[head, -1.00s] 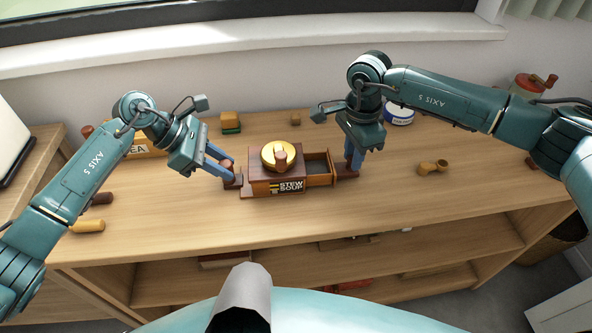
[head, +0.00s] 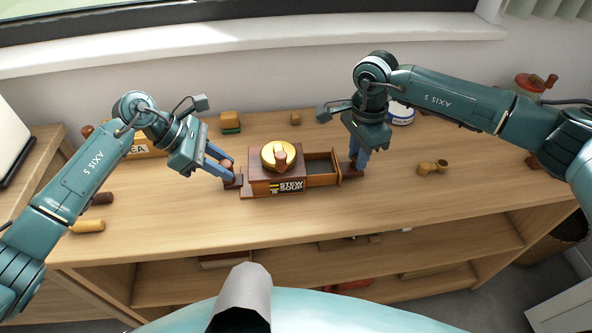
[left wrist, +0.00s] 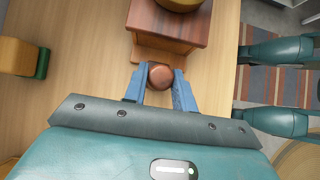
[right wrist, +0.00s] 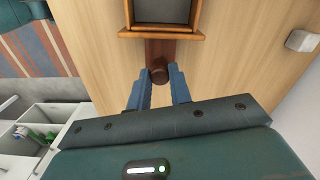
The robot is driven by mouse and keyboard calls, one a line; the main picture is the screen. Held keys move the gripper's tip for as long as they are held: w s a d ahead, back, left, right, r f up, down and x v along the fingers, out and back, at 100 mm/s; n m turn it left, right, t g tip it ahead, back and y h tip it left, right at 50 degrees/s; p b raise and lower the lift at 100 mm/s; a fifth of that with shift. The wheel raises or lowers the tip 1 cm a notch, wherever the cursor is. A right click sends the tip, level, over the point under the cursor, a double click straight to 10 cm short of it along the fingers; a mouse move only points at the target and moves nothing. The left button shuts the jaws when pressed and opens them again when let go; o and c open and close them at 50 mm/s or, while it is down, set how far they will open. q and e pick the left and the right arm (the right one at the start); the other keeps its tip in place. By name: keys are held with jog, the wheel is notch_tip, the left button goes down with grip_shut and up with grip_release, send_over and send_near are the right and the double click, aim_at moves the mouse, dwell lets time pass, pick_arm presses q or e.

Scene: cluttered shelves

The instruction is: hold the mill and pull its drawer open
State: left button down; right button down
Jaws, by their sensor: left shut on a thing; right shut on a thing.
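The mill (head: 262,183) stands upright on the shelf top, a brown wooden box with a gold dome, a knob on top and a "STEW SOUP" label. Its drawer (head: 321,180) sticks out to the right, with its dark inside showing; it also shows in the right wrist view (right wrist: 203,20). My left gripper (head: 229,171) is shut on the round copper-brown knob (left wrist: 160,75) at the mill's left side. My right gripper (head: 356,166) is shut on the dark brown drawer handle (right wrist: 159,73) at the drawer's outer end.
A yellow and green block (head: 230,122) and a small wooden block (head: 295,119) stand behind. A wooden piece with a cup-like end (head: 432,167) lies at right, a yellow cylinder (head: 88,226) at left. The shelf top in front of the mill is clear.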

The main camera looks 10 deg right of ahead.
jog(key=shift+d, duration=0.15)
jog(key=c, duration=1.2)
grip_release()
notch_tip(320, 180, up, 12)
jog(key=shift+r, duration=0.1)
